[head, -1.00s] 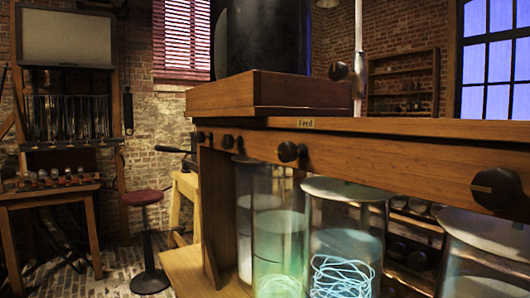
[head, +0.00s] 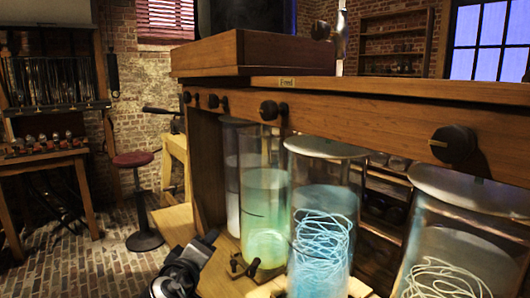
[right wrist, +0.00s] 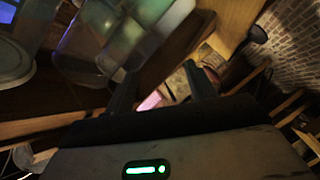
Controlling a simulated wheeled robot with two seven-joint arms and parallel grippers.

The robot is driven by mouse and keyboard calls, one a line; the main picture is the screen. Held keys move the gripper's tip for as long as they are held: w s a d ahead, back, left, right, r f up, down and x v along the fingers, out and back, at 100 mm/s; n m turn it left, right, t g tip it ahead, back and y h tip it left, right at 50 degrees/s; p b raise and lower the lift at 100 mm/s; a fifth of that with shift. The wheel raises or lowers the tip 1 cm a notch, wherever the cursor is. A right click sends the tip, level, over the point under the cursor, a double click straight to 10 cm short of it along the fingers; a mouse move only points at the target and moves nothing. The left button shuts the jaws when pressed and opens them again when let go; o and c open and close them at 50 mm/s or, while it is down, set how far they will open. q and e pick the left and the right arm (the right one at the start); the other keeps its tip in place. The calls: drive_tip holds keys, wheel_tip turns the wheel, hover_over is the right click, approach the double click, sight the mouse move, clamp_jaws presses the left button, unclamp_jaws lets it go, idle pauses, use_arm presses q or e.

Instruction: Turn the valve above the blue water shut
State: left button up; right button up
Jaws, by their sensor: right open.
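The jar of blue water (head: 322,225) stands under the wooden rail, with pale coiled strands inside. A dark round valve (head: 270,110) sits on the rail above it and slightly left. Another valve (head: 453,145) with a pale mark is farther right. My right gripper (right wrist: 160,90) is open with nothing visibly held. Its view looks upside down, with the jars at upper left.
A green-water jar (head: 265,210) stands left of the blue one, and a jar with pale coils (head: 450,245) stands right. Two smaller valves (head: 213,100) are farther left on the rail. A red-topped stool (head: 135,160) stands on brick floor at left. Small dark fittings (head: 240,265) lie below the green jar.

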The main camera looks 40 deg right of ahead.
wheel_tip(320, 180, up, 18)
drive_tip(key=s+a+m+g+h+p, duration=0.1)
drive_tip(key=s+a+m+g+h, duration=0.1)
drive_tip(key=m+g+h, duration=0.25)
drive_tip(key=m+g+h+p, duration=0.2)
drive_tip(key=m+g, duration=0.4)
drive_tip(key=m, duration=0.1)
approach(264, 111)
drive_tip(key=shift+n+y, duration=0.25)
drive_tip(key=d+p, duration=0.1)
drive_tip(key=d, duration=0.2)
drive_tip(key=d+p, duration=0.1)
drive_tip(key=d, duration=0.3)
drive_tip(key=d+p, duration=0.1)
drive_tip(key=d, duration=0.3)
drive_tip(key=shift+s+d+r, duration=0.1)
drive_tip(key=shift+r, duration=0.15)
use_arm(q)
drive_tip(key=s+d+r+m+g, duration=0.1)
drive_tip(key=s+d+r, duration=0.1)
drive_tip(key=s, duration=0.3)
drive_tip(key=shift+d+r+g+h, duration=0.3)
drive_tip(key=shift+d+r+g, duration=0.1)
drive_tip(key=shift+d, duration=0.15)
use_arm(e)
drive_tip(key=c, duration=1)
use_arm(q)
drive_tip(key=shift+f, duration=0.1)
use_arm(e)
drive_tip(key=shift+o, duration=0.2)
